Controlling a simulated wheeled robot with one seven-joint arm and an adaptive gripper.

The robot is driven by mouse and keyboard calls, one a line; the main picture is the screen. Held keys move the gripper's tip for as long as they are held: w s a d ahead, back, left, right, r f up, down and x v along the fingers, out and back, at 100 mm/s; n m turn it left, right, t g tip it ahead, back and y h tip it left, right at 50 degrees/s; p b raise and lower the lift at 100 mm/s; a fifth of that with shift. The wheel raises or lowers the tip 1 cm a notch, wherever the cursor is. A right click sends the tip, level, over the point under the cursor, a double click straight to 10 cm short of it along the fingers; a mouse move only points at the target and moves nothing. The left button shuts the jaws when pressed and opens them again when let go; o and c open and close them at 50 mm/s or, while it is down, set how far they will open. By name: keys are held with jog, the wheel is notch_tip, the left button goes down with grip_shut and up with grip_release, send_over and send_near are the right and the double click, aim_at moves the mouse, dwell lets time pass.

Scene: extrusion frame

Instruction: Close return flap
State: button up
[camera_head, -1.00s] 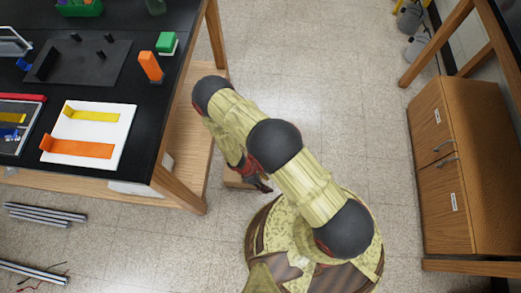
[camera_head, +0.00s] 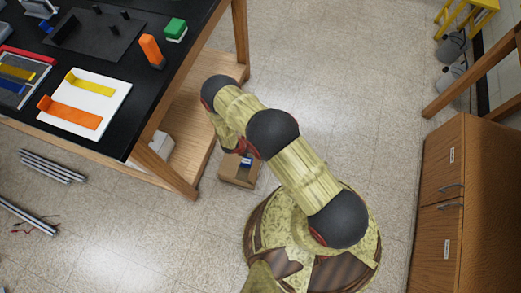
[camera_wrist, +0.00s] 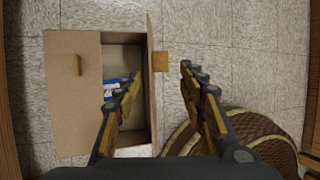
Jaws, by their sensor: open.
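A cardboard box (camera_head: 238,176) stands on the floor beside the bench leg, partly behind my arm in the head view. In the wrist view, its left flap (camera_wrist: 75,110) lies flat over the left part of the top and carries a small tan tab (camera_wrist: 78,65). The right flap (camera_wrist: 152,95) stands up nearly edge-on, with a tab (camera_wrist: 161,61) jutting right. Between them the box is open, with a blue and white item (camera_wrist: 112,88) inside. My gripper (camera_wrist: 159,78) is open, its fingers appearing on either side of the right flap. I cannot tell its height or contact.
The black-topped bench (camera_head: 105,130) and its wooden lower shelf (camera_head: 190,110) stand left of the box. A wooden cabinet (camera_head: 445,210) is at the right. Metal extrusions (camera_head: 50,165) lie on the floor at the left.

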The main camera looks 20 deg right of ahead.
jog(key=b+x, duration=0.2)
jog(key=x, duration=0.5)
jog(key=shift+f+b, duration=0.15)
jog(key=shift+b, duration=0.25)
jog(key=shift+c, duration=0.4)
jog(key=shift+s, duration=0.1)
grip_shut()
